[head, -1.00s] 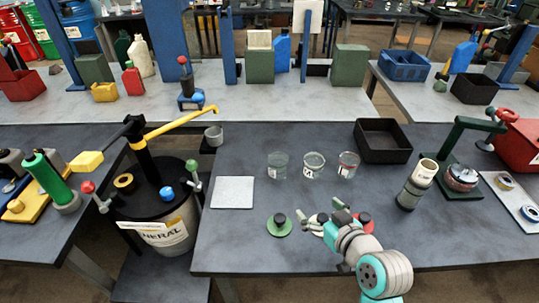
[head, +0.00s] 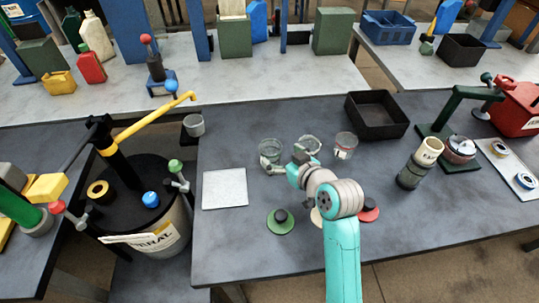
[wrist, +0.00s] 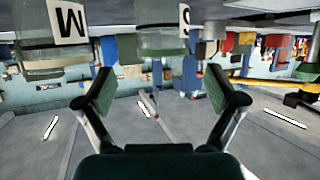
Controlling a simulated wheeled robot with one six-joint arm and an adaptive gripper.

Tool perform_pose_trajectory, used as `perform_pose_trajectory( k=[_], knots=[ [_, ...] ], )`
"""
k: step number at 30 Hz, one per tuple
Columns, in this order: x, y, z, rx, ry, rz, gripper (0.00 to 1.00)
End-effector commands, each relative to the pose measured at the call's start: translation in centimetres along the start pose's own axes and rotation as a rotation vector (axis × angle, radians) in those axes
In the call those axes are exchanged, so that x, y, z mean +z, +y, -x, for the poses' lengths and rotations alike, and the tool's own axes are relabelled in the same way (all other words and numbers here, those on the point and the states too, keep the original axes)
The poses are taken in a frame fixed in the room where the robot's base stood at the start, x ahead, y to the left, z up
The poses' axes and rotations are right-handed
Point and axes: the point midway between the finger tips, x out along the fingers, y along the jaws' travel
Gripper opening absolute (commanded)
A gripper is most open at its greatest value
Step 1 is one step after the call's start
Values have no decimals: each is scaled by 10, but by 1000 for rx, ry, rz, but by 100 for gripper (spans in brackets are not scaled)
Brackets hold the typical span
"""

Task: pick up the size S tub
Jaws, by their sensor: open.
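Three clear tubs stand in a row on the near dark table. The wrist view is upside down; it shows an S label at the edge of the size S tub (wrist: 148,38) and an M on the tub (wrist: 65,28) to its left. The size S tub appears to be the left one (head: 271,147) in the head view, with the middle tub (head: 309,143) and right tub (head: 345,144) beside it. My gripper (head: 282,157) is open and empty, just in front of the size S tub. Its fingers (wrist: 147,78) are spread, with the tub beyond them.
A green lid (head: 281,222), a red lid (head: 369,211) and a partly hidden pale lid lie nearer the front. A white pad (head: 225,189) lies left. A black tray (head: 377,114) and a grey cylinder (head: 419,163) stand right. The pump drum (head: 145,207) is beyond the left edge.

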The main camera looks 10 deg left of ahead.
Motion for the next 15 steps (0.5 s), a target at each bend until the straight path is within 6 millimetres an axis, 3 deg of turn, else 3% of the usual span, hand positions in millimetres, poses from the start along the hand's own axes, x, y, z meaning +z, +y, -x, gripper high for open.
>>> perform_pose_trajectory(
  k=[8,15],
  knots=[
    [0,-1,-20,0,0,0,94],
    [0,-4,-53,-1,0,0,94]
  ],
)
